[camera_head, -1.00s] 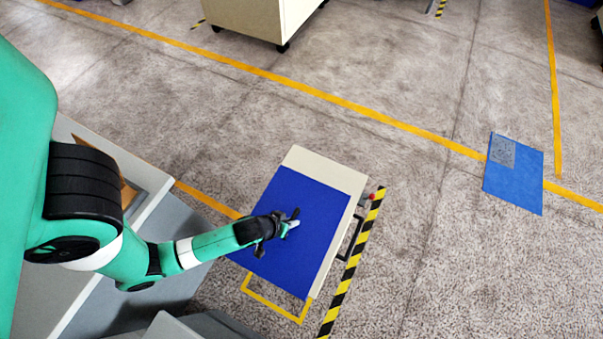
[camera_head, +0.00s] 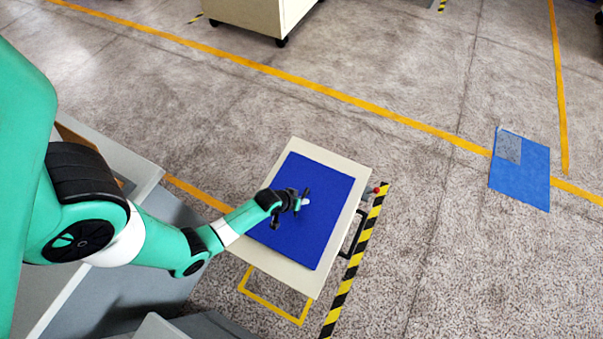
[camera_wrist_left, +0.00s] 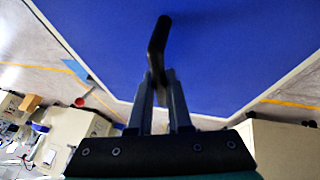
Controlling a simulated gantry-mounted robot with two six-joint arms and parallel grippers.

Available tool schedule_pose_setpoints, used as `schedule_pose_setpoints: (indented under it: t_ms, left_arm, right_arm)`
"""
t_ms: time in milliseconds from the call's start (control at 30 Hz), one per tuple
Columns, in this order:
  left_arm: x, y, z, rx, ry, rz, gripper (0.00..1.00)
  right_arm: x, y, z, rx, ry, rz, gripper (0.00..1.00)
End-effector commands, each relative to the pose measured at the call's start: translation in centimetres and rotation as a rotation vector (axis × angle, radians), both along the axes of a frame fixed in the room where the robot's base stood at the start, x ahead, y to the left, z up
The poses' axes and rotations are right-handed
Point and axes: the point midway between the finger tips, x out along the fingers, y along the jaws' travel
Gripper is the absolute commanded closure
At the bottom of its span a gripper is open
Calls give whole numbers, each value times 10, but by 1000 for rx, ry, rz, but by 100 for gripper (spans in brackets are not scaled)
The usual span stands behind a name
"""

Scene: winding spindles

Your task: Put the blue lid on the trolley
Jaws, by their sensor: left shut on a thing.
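The blue lid (camera_head: 325,225) is a flat dark-blue rectangle over the cream top of the trolley (camera_head: 318,149). In the head view it lies within the trolley's outline, with cream margin showing around its visible sides. I cannot tell whether it touches the trolley top. My left gripper (camera_head: 303,199) is above the lid near its middle. In the left wrist view the fingers (camera_wrist_left: 160,85) are shut on a dark upright handle (camera_wrist_left: 158,45), with the blue lid (camera_wrist_left: 230,50) filling the background. My right gripper is not in view.
A black-and-yellow floor strip (camera_head: 352,270) runs beside the trolley, near a red knob (camera_head: 376,190). A blue sheet with a grey patch (camera_head: 520,180) lies to the right. A cream cabinet on wheels (camera_head: 262,15) stands at the back. Floor between is open.

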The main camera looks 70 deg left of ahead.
Motion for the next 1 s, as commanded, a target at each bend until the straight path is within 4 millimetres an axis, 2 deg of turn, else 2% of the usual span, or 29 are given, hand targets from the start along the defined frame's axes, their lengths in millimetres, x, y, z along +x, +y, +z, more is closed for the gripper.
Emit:
schedule_pose_setpoints:
  t_ms: [200, 233, 367, 400, 633, 767, 1000]
  left_arm:
    - [0, 0, -2, 0, -1, 0, 100]
    - [0, 0, -2, 0, 0, 0, 79]
    - [0, 0, -1, 0, 0, 0, 56]
    - [0, 0, -1, 0, 0, 0, 53]
    - [0, 0, -1, 0, 0, 0, 53]
    - [-3, -1, 8, 0, 0, 0, 53]
    - [-27, -11, 55, 0, 1, 1, 53]
  right_arm:
    - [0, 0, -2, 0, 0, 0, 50]
    - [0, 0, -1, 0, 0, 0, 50]
    - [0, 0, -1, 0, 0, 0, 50]
    - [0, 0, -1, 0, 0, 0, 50]
    - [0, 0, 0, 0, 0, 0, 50]
    - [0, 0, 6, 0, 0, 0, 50]
    - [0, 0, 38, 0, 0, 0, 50]
